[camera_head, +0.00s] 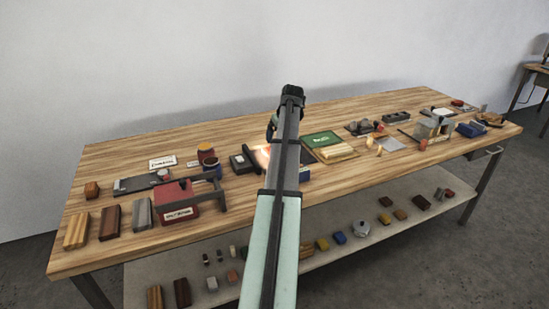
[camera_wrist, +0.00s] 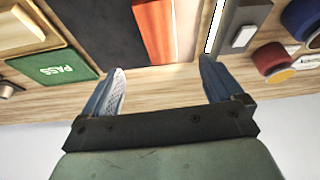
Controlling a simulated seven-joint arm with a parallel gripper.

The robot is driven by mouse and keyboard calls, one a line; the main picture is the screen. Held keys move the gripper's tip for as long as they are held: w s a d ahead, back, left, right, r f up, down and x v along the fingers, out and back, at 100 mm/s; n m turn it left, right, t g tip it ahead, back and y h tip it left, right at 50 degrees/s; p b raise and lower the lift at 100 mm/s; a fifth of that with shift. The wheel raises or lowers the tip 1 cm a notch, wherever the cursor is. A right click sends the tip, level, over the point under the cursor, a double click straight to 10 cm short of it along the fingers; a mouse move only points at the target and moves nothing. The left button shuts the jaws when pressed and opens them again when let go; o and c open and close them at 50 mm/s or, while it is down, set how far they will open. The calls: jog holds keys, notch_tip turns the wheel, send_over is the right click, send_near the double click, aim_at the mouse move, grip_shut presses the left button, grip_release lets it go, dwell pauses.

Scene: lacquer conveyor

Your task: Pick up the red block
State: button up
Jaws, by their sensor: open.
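In the wrist view, a long red-orange block (camera_wrist: 154,30) lies ahead of my gripper (camera_wrist: 160,82), beside a dark flat surface. My gripper is open and empty; its two fingers stand wide apart, with bare wood between their tips. The block's near end is just beyond the fingertip line, roughly between them in the picture. Its far end is cut off by the frame. In the head view, my arm hides my gripper and most of that spot; a bright orange-pink glow (camera_head: 262,156) shows beside the arm.
A green PASS panel (camera_wrist: 62,67) lies left in the wrist view. A grey device (camera_wrist: 240,28) and round red-rimmed pot (camera_wrist: 272,58) are at right. In the head view, a red labelled box (camera_head: 176,191) stands on the wooden bench (camera_head: 130,258). A lower shelf (camera_head: 345,257) holds several small items.

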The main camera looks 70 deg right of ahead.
jog(key=x, duration=1.2)
jog(key=shift+w+d+f, duration=0.1)
jog(key=shift+d, duration=0.15)
jog(key=c, duration=1.2)
